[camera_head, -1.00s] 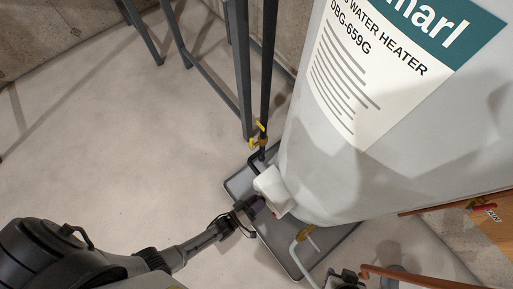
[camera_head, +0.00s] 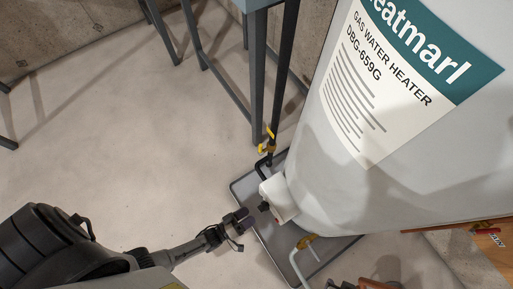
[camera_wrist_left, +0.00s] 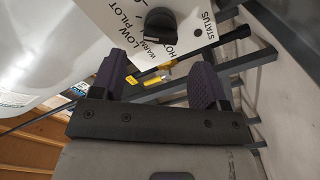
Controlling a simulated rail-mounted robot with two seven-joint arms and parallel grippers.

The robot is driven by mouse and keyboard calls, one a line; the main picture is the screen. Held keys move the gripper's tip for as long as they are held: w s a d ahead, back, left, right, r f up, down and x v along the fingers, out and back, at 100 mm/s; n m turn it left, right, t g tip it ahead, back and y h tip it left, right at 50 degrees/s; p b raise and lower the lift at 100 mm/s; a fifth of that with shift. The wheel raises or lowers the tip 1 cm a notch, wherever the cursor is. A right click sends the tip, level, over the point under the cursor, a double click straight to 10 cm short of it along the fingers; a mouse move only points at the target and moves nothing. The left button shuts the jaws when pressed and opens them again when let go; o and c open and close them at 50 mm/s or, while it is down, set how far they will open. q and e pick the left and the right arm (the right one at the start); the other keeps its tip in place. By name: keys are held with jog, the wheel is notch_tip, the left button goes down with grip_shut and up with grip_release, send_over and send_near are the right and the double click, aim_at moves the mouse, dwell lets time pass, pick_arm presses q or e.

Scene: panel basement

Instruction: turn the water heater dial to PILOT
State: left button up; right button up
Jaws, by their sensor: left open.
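The white water heater (camera_head: 400,150) stands at the right in the head view. Its white control box (camera_head: 282,197) is low on its near side, with a small black dial (camera_head: 264,207) facing my left gripper (camera_head: 240,217). In the left wrist view the dial (camera_wrist_left: 160,24) is at the top, among the printed words LOW, PILOT, WARM, HOT and STATUS. I cannot tell exactly which mark it points to. My left gripper's purple fingers (camera_wrist_left: 160,80) are spread apart and empty, short of the dial, with a visible gap. My right gripper is not in view.
A grey drain pan (camera_head: 245,187) lies under the heater. A black gas pipe with a yellow-handled valve (camera_head: 267,142) rises behind the box, beside grey metal legs (camera_head: 258,75). A pale pipe (camera_head: 305,245) stands in front. Floor at left is clear.

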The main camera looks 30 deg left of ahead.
pick_arm(q)
jog(key=p+v, duration=0.1)
jog(key=v, duration=0.6)
dwell(0.6)
